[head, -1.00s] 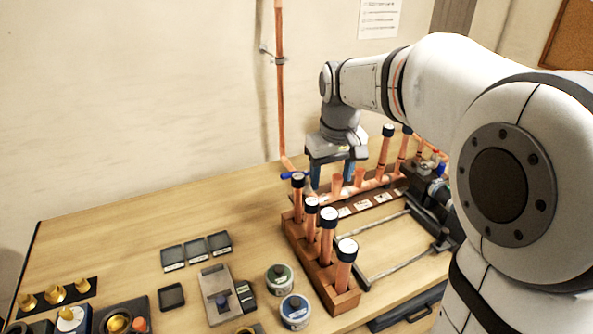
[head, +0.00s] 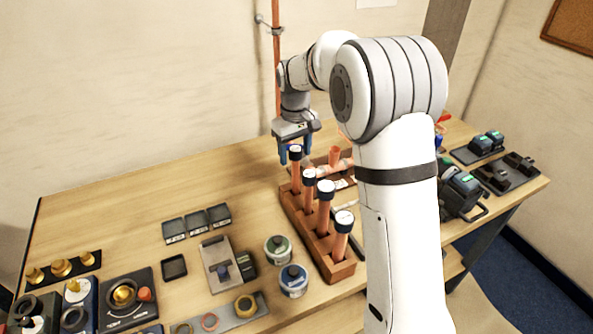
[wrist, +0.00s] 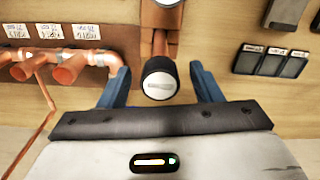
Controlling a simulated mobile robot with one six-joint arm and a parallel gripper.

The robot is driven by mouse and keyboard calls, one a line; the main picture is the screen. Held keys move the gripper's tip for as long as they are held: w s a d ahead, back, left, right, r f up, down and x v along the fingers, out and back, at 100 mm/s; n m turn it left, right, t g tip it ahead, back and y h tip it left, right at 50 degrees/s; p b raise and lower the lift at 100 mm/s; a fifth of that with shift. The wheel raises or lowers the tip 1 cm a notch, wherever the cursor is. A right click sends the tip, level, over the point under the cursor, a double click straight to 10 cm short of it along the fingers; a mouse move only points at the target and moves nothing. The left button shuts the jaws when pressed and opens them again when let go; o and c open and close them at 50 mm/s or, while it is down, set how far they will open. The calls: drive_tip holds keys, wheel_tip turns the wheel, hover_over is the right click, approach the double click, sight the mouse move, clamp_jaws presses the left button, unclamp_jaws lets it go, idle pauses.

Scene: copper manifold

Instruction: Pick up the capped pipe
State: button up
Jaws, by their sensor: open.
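Several copper pipes with black caps and white cap labels stand in a wooden rack (head: 318,244). The farthest capped pipe (head: 296,170) is at the rack's back end. My gripper (head: 295,152) is over that pipe, its blue fingers on either side of the cap. In the wrist view the black cap (wrist: 159,80) lies between the two open fingers (wrist: 158,88), with a gap on each side. The nearer capped pipes (head: 310,190), (head: 325,208) and (head: 341,235) stand in a row towards the front.
A copper manifold (wrist: 70,66) with open stubs lies beside the rack. Small dark trays (head: 197,222), tins (head: 293,281) and a grey device (head: 220,264) stand left of the rack. The back left of the table is clear.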

sight(296, 178)
drive_tip(key=shift+f, duration=1.35)
drive_tip(key=shift+c, duration=0.5)
drive_tip(key=c, duration=1)
